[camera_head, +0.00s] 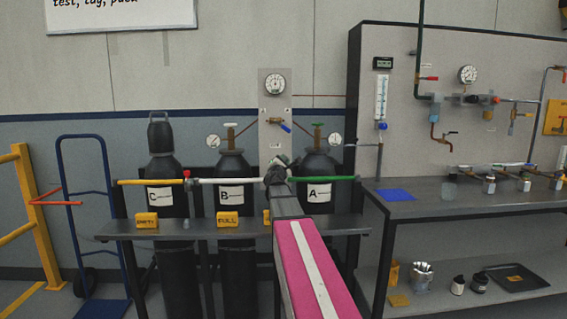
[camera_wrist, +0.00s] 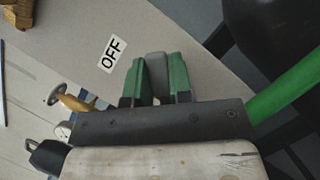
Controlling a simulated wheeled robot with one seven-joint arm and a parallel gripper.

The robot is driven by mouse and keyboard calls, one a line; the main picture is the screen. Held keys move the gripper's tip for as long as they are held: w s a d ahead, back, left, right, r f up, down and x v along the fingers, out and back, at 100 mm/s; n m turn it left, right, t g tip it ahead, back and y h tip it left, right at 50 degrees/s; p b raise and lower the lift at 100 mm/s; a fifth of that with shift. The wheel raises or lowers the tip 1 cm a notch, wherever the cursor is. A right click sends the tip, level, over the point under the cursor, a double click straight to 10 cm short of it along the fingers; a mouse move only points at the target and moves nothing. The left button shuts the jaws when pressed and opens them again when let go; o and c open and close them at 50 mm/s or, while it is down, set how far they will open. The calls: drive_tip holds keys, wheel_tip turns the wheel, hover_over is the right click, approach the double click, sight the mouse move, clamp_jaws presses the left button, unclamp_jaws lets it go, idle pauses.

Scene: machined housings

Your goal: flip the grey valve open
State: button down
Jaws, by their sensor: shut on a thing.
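The grey valve's handle (camera_wrist: 156,74) stands between the two green fingers of my gripper (camera_wrist: 158,82) in the wrist view, and the gripper is shut on it. An OFF label (camera_wrist: 112,54) is on the pale surface just left of the fingers. In the head view my gripper (camera_head: 278,168) is at the pipe run between cylinders B and A, at the end of my pink-striped arm. The valve's body and handle are hidden there behind the gripper and arm.
A green pipe (camera_wrist: 294,88) runs off to the right of my gripper. Cylinder A (camera_head: 319,166) and cylinder B (camera_head: 231,166) stand behind the rail. A gauge panel (camera_head: 275,98) is above. A red-handled valve (camera_head: 187,175) is on the pipe at left. A workbench (camera_head: 430,190) stands at right.

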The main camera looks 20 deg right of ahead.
drive_tip(key=c, duration=1)
unclamp_jaws()
drive_tip(key=shift+s, duration=0.1)
drive_tip(key=v, duration=1)
drive_tip(key=shift+s+a+f, duration=0.1)
drive_tip(key=shift+s+a, duration=0.1)
drive_tip(key=shift+s, duration=0.05)
drive_tip(key=shift+c, duration=0.5)
